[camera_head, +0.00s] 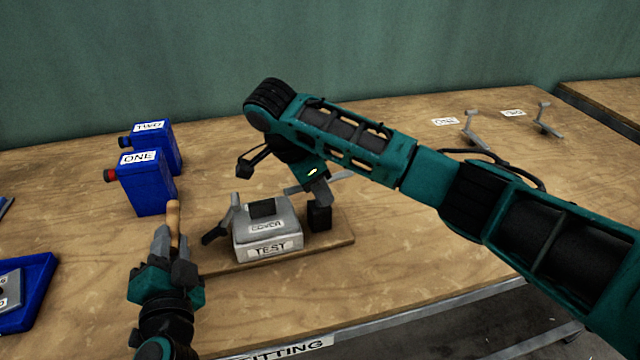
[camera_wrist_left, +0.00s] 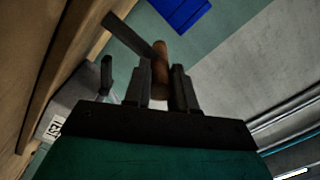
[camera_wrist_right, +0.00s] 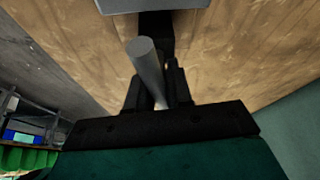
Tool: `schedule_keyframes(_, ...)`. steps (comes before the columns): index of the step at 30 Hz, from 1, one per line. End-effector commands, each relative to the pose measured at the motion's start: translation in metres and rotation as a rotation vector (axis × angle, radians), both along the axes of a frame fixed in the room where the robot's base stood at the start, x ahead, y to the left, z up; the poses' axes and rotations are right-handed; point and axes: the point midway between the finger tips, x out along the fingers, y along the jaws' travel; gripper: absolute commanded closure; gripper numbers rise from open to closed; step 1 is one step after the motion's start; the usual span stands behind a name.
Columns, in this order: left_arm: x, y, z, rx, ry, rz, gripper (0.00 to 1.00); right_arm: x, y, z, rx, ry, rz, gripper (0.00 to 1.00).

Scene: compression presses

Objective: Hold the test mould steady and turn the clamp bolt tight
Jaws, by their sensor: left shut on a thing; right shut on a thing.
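The test mould (camera_head: 267,246) is a light grey block labelled TEST, with a cover on top, standing on a wooden board (camera_head: 338,238). A grey upright and dark lever (camera_head: 214,236) are at its left side. My left gripper (camera_head: 172,248), left of the mould, is shut on a tan handle (camera_head: 173,214). A dark bar meets this handle (camera_wrist_left: 161,58) in the left wrist view. My right gripper (camera_head: 318,192) is at the mould's right, shut on a grey rod (camera_wrist_right: 146,65). A black block (camera_head: 320,218) is below it. What the rod joins is partly hidden.
Blue containers labelled ONE (camera_head: 143,185) and TWO (camera_head: 157,142) stand behind at the left. A blue tray (camera_head: 40,268) lies at the left edge. Two small grey stands (camera_head: 470,128) (camera_head: 545,118) are far right. My right arm crosses above the bench.

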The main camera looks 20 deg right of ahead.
Motion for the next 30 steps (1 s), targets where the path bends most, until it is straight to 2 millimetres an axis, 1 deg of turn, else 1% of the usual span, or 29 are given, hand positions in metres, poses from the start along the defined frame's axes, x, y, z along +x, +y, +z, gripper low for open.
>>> schedule_keyframes(2,-0.001,-0.003,0.0,-0.003,0.0,-0.01,1.0,0.001,0.0,0.001,0.001,-0.004,-0.012,1.0)
schedule_keyframes(5,-0.001,-0.003,0.0,-0.003,0.0,-0.01,1.0,0.002,0.0,0.002,-0.002,-0.004,-0.1,1.0)
schedule_keyframes(6,-0.001,-0.003,0.0,-0.003,0.0,-0.011,1.0,0.001,0.0,0.001,-0.001,-0.003,-0.115,0.78)
schedule_keyframes(15,-0.001,-0.003,-0.001,-0.002,0.0,-0.01,1.0,0.0,0.0,0.0,0.0,-0.001,-0.107,0.5)
schedule_keyframes(24,-0.001,-0.003,-0.001,-0.002,0.002,-0.008,1.0,0.0,0.001,0.003,0.0,-0.001,-0.105,0.5)
schedule_keyframes(26,-0.001,-0.003,-0.001,-0.001,0.002,-0.008,1.0,0.001,0.003,0.006,-0.001,-0.003,-0.104,0.5)
schedule_keyframes(30,-0.001,-0.003,-0.001,-0.001,0.002,-0.008,1.0,0.001,0.009,0.023,-0.002,-0.006,-0.103,0.5)
